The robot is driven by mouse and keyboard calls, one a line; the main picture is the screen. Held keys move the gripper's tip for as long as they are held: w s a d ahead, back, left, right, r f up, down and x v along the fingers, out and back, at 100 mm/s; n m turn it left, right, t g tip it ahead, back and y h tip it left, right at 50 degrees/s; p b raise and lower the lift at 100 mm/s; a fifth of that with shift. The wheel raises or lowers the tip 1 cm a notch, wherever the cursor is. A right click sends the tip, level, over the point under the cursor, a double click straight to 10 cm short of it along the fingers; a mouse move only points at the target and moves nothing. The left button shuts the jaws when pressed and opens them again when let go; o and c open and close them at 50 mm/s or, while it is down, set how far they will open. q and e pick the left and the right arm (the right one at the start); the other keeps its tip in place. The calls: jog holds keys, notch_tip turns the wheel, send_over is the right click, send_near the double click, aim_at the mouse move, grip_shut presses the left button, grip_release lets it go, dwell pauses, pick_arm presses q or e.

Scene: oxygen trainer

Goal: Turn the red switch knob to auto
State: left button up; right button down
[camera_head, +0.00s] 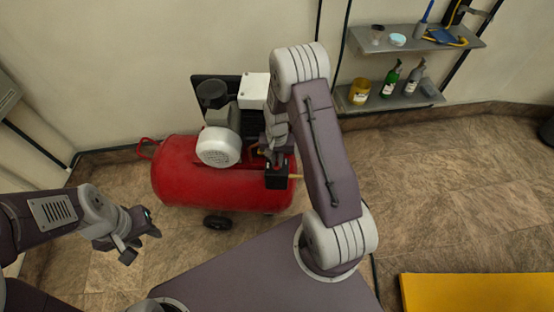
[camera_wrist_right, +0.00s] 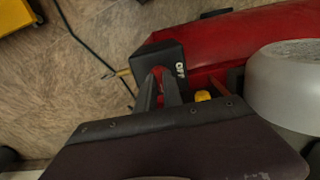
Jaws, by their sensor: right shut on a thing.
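The red switch knob (camera_wrist_right: 158,73) shows as a small red piece at the fingertips in the right wrist view. It sits on the black switch box (camera_wrist_right: 150,56), beside white lettering that is partly covered. In the head view the switch box (camera_head: 278,179) is at the right front of the red compressor tank (camera_head: 195,172). My right gripper (camera_wrist_right: 166,82) is shut on the knob. In the head view my right arm hides most of it. My left gripper (camera_head: 140,243) is open and empty, left of the tank and away from it.
A grey motor with a white round cover (camera_head: 217,148) rises above the tank, close to my right gripper. A yellow knob (camera_wrist_right: 203,96) shows near the fingers. Shelves (camera_head: 400,98) with bottles hang on the wall at right. A yellow platform (camera_head: 475,292) lies at lower right.

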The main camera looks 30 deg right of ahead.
aim_at(277, 162)
jog(key=c, duration=1.5)
grip_release()
jog(key=shift+r, duration=0.1)
notch_tip(277, 162, up, 9)
jog(key=shift+f+p, duration=0.1)
jog(key=shift+p, duration=0.95)
